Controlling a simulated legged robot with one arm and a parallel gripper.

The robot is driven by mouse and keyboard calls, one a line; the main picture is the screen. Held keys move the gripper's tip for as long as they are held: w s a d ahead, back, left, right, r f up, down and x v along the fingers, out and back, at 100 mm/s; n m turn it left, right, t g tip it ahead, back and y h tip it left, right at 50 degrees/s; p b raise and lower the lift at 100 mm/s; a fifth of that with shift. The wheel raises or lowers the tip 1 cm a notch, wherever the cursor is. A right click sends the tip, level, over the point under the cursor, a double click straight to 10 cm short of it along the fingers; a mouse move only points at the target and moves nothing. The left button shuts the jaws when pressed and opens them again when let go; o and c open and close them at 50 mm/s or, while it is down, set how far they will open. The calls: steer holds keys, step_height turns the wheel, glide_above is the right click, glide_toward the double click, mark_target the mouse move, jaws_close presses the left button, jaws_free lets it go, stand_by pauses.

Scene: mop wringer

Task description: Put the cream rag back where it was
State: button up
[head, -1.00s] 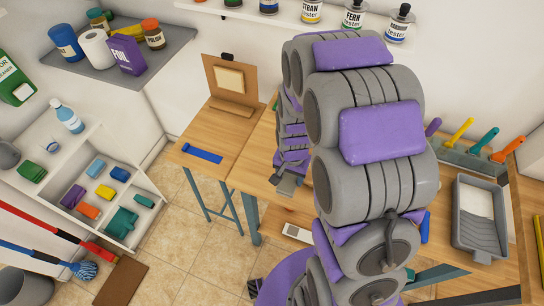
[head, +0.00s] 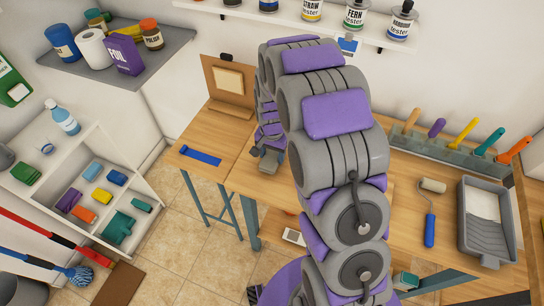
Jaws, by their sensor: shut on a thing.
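I cannot make out a cream rag in the head view. My gripper (head: 271,160) shows only in part, at the far lower end of my arm over the wooden bench (head: 240,175). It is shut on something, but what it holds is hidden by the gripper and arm. My large grey and purple arm links cover the middle of the view and part of the bench.
A brown board with a cream square (head: 229,80) stands at the bench's back left. A blue strip (head: 201,155) lies in front. A cream roller (head: 433,186) and grey paint tray (head: 486,220) lie right. A cubby unit (head: 140,188) with coloured rolled pieces stands left.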

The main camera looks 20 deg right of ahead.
mark_target(273, 155)
steer(key=shift+f, duration=0.7)
steer(key=shift+d, duration=0.1)
steer(key=o, duration=1.1)
step_height(273, 155, up, 12)
steer(key=p, duration=0.2)
steer(key=shift+r+p, duration=0.15)
steer(key=shift+p, duration=0.25)
